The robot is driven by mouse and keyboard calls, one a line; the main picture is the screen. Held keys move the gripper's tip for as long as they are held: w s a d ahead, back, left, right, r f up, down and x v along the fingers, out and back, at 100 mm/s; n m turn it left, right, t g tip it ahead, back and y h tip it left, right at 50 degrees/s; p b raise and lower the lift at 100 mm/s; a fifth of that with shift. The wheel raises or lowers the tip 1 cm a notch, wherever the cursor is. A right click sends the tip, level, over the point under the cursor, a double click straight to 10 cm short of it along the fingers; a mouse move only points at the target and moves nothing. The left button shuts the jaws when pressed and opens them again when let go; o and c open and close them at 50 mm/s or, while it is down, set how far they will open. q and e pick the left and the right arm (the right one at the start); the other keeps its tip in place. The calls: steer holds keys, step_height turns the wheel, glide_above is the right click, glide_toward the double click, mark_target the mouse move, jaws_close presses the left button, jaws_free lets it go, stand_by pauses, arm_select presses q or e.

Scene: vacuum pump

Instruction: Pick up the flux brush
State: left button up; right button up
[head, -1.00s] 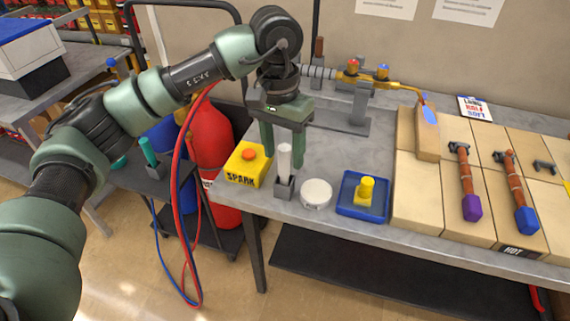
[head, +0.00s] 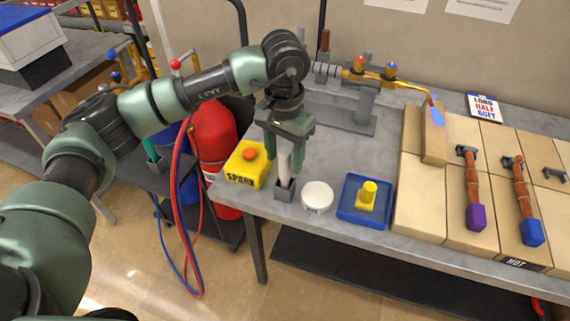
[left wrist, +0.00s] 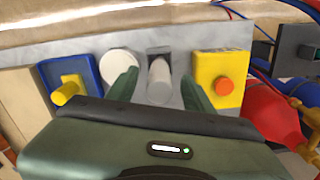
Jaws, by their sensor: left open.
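The flux brush, seen as a pale upright handle (head: 284,168), stands in a small grey holder (head: 285,193) at the table's front left; its lower end is hidden in the holder. My left gripper (head: 285,160) points down over it, open, with one finger on each side of the handle. In the left wrist view the handle (left wrist: 159,80) lies between the two spread fingers (left wrist: 158,92), with a gap on both sides. My right gripper is not seen.
A yellow SPARK box (head: 246,166) stands close left of the holder. A round white tin (head: 317,196) and a blue tray (head: 351,210) with a yellow piece are to the right. Tan blocks (head: 418,215) and a torch (head: 375,78) lie beyond. A red cylinder (head: 212,135) stands beside the table.

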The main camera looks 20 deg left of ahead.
arm_select(q)
step_height(320, 180, down, 2)
steer(key=shift+f, duration=0.3)
jaws_close()
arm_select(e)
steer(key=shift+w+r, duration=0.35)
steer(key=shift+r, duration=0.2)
arm_select(q)
steer(key=shift+r, duration=0.15)
